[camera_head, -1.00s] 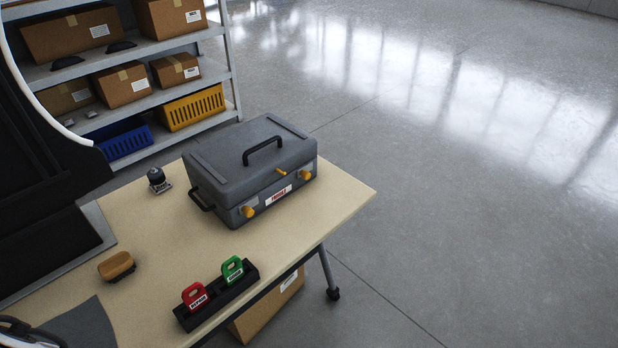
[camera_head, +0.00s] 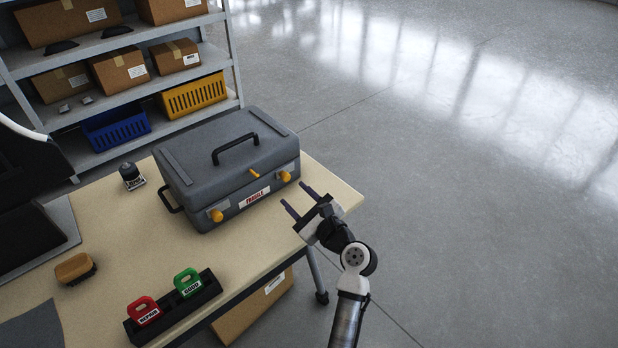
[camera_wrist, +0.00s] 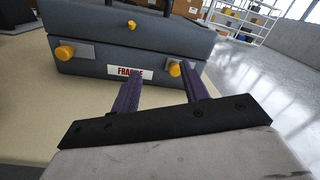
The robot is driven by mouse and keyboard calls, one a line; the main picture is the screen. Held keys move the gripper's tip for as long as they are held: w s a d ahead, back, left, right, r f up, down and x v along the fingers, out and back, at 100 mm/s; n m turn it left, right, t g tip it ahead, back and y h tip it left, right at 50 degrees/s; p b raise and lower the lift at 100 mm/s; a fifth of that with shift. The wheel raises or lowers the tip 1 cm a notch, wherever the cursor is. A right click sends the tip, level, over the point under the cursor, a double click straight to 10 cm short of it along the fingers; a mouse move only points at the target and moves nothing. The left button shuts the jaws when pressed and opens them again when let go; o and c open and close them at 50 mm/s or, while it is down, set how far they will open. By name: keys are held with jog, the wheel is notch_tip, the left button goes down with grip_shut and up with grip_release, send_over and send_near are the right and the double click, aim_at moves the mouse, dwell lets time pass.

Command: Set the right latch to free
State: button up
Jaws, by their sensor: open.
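The grey case (camera_head: 225,165) stands closed on the table, with a black handle on its lid. Its front carries two yellow latch knobs. The right latch (camera_head: 285,176) sits near the case's right front corner, and the left latch (camera_head: 215,215) is at the other end. A small yellow catch (camera_head: 254,174) is between them. My gripper (camera_head: 299,200) is open and empty, in front of the case near the right latch. In the wrist view the right latch (camera_wrist: 175,69) shows between the fingers, close to the right one, with a gap of uncertain depth.
A black holder (camera_head: 172,312) with a red tag (camera_head: 144,310) and a green tag (camera_head: 188,283) is at the table's front edge. A brush (camera_head: 74,268) and a small dark device (camera_head: 131,175) are on the left. A shelf (camera_head: 140,95) stands behind.

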aim_at(288, 179)
jog(key=s+d+f+m, duration=0.2)
jog(key=d+f+m, duration=0.15)
jog(key=d, duration=0.25)
jog(key=p+x, duration=0.2)
jog(key=x, duration=1.1)
jog(key=shift+w+a+f, duration=0.1)
jog(key=shift+w+a, duration=0.1)
grip_shut()
